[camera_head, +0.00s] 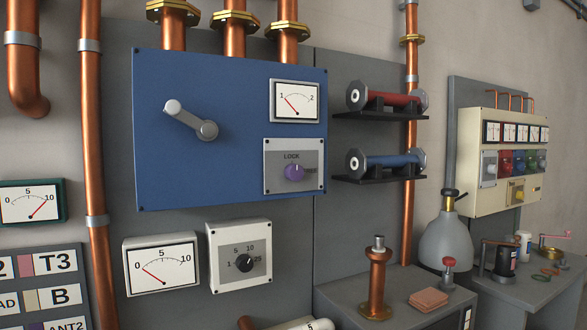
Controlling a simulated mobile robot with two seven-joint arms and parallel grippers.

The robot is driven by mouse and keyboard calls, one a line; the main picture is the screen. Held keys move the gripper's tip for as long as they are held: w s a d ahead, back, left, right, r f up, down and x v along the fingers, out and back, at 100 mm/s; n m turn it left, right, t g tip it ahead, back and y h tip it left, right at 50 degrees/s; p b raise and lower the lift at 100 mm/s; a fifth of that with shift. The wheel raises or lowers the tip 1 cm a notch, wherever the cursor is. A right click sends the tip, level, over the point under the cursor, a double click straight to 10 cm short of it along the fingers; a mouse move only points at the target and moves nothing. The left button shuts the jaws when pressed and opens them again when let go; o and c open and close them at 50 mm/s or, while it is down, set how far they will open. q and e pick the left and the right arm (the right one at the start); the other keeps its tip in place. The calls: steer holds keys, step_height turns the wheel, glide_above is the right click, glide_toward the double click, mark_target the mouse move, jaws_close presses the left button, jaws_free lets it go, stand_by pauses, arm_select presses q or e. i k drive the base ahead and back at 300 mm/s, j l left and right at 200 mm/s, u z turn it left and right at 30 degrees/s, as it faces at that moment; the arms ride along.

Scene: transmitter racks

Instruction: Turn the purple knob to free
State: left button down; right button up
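The purple knob (294,172) sits on a pale square plate (272,184) at the lower right of the blue cabinet (232,82). The word LOCK stands above the knob. A smaller label to its right is only partly legible. I cannot tell for sure which label the knob points to. Neither of my grippers shows in the camera_head view, and nothing touches the knob.
A crank handle (190,119) sticks out of the blue cabinet, left of the knob. A gauge (296,101) is above the knob. Red (392,100) and blue (394,161) cylinders on brackets project to the right. A grey bench (345,292) with several items stands below.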

mark_target(295, 172)
steer(key=i+l, duration=0.15)
steer(key=l, duration=0.25)
steer(key=i+l+u, duration=0.15)
steer(key=l, duration=0.25)
steer(key=i+l, duration=0.1)
steer(key=l, duration=0.3)
steer(key=i+l+u, duration=0.1)
steer(key=l, duration=0.35)
